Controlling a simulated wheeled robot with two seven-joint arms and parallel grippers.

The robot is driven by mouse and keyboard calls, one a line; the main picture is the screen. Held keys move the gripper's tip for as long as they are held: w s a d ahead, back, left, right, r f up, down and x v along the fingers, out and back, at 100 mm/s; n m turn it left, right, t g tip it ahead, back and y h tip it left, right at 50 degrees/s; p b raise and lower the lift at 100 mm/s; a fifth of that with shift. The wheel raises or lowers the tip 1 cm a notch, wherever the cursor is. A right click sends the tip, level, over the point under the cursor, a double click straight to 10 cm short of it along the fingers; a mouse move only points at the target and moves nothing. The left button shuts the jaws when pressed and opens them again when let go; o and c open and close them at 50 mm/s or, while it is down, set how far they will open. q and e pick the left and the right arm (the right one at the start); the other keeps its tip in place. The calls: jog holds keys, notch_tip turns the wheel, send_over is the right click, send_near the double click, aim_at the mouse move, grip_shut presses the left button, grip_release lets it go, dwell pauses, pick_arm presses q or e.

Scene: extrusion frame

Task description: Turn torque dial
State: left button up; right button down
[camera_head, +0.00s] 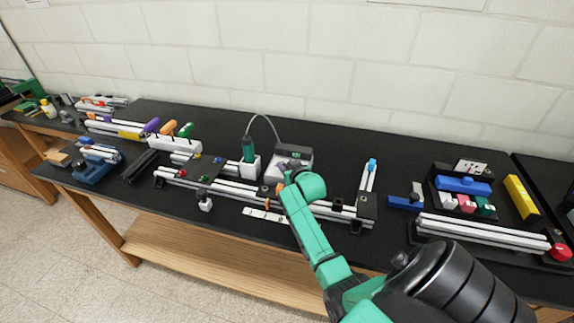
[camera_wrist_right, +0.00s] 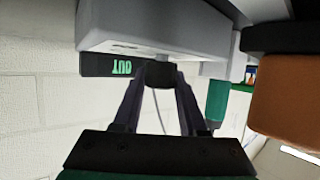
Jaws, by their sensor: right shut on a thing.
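The torque controller is a light grey box (camera_head: 304,161) with a dark top, standing at the back of the bench near the middle. In the right wrist view its pale housing (camera_wrist_right: 150,28) fills the top, beside a dark panel (camera_wrist_right: 112,65) with green lettering that appears upside down. My right gripper (camera_wrist_right: 160,76) is shut on the dark round dial (camera_wrist_right: 160,73) on the box's face. In the head view my right gripper (camera_head: 288,177) is at the box's front, and my wrist hides the dial. My left gripper is in neither view.
A green screwdriver (camera_head: 248,149) with a cable stands in a white holder left of the box. An aluminium extrusion frame (camera_head: 235,190) lies in front. Trays of coloured parts (camera_head: 462,187) are at right, hand tools (camera_head: 168,128) at left. Bare bench lies behind them.

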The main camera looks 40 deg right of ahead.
jog(key=shift+c, duration=2.2)
grip_release()
jog(key=b+v, duration=0.1)
jog(key=v, duration=1.3)
jog(key=shift+s+a+r+b, duration=0.15)
jog(key=shift+s+b, duration=0.1)
jog(key=shift+b, duration=0.05)
jog(key=shift+w, duration=0.1)
